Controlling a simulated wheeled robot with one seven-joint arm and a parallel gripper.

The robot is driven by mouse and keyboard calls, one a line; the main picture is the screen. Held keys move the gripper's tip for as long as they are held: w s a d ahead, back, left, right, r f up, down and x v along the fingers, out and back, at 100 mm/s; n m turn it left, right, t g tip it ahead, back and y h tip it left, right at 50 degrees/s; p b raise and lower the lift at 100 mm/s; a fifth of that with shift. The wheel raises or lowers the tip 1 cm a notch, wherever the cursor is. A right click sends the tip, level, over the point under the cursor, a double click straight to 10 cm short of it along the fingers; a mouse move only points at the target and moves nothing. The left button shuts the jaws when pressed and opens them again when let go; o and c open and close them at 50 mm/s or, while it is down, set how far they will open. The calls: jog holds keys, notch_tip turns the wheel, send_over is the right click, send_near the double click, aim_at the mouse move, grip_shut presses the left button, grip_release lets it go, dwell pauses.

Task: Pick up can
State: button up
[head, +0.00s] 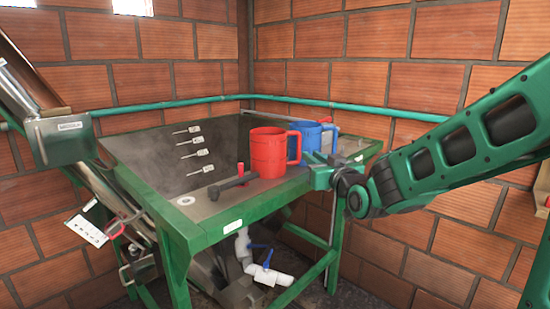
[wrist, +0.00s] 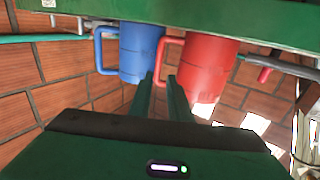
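A red can-like mug (head: 268,155) with a side handle stands upright on the green-framed table (head: 216,226). A blue mug of like shape (head: 310,133) stands behind it to the right, partly hidden. My gripper (head: 312,172) is at the table's right side, just right of the red mug. In the wrist view, which looks upside down, my gripper's two fingers (wrist: 162,78) are apart with nothing clearly held. The red mug's handle (wrist: 164,58) appears just beyond or between the fingertips; contact cannot be told. The red mug (wrist: 207,68) and blue mug (wrist: 138,55) flank them.
A dark hammer-like tool (head: 232,185) and a small red-handled item (head: 241,170) lie near the red mug. A sloped metal elevator chute (head: 62,136) stands at left. A green pipe (head: 165,106) runs along the brick wall. White pipes with blue valves (head: 266,273) sit below the table.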

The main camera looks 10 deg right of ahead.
aim_at(300, 146)
jog(key=w, duration=0.9)
jog(key=shift+a, duration=0.4)
grip_shut()
jog(key=shift+r, duration=0.15)
dwell(0.9)
